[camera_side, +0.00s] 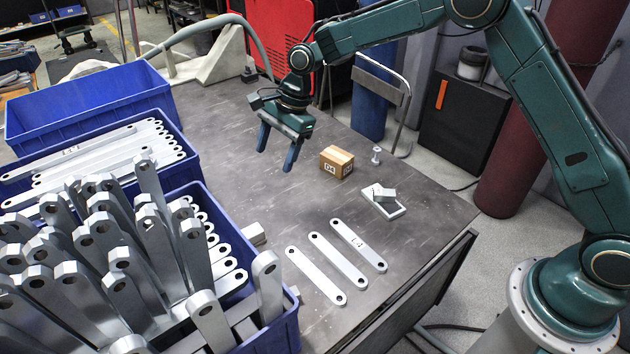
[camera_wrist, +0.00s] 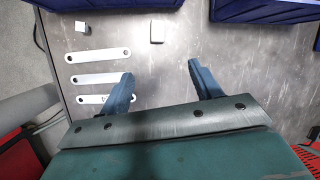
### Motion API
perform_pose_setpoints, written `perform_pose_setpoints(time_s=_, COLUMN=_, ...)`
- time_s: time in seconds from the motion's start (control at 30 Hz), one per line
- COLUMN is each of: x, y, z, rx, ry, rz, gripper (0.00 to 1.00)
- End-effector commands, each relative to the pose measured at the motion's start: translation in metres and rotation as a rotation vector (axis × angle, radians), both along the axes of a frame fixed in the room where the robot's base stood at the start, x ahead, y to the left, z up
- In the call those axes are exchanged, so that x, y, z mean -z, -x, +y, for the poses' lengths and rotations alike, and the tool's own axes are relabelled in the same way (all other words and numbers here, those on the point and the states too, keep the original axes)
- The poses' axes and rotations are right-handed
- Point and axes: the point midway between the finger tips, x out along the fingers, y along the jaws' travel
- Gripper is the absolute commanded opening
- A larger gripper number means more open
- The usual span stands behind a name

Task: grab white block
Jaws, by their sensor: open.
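In the wrist view the white block (camera_wrist: 157,28) shows near the top, clear of other things. My gripper (camera_side: 276,159) is open and empty above the table, pointing down, well behind the block in the side view. In the wrist view my gripper's fingers (camera_wrist: 161,72) are spread apart, with bare table between them and the block farther up.
Three flat brackets (camera_side: 338,261) lie on the table. Blue bins (camera_side: 90,105) of upright and flat brackets line the left. Mid-table is clear.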

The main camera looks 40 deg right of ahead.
Motion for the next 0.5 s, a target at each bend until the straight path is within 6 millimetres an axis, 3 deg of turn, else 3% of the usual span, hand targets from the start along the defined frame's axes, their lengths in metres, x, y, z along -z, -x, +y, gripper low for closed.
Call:
perform_pose_setpoints(time_s=0.03, x=0.016, y=-0.005, z=0.005, rx=0.028, ry=-0.009, rz=0.026, gripper=0.64)
perform_pose_setpoints(time_s=0.2, x=0.058, y=-0.015, z=0.02, rx=0.127, ry=-0.042, rz=0.101, gripper=0.64)
perform_pose_setpoints(time_s=0.33, x=0.082, y=-0.019, z=0.028, rx=0.184, ry=-0.059, rz=0.145, gripper=0.64)
perform_pose_setpoints(time_s=0.5, x=0.097, y=-0.021, z=0.033, rx=0.222, ry=-0.068, rz=0.175, gripper=0.64)
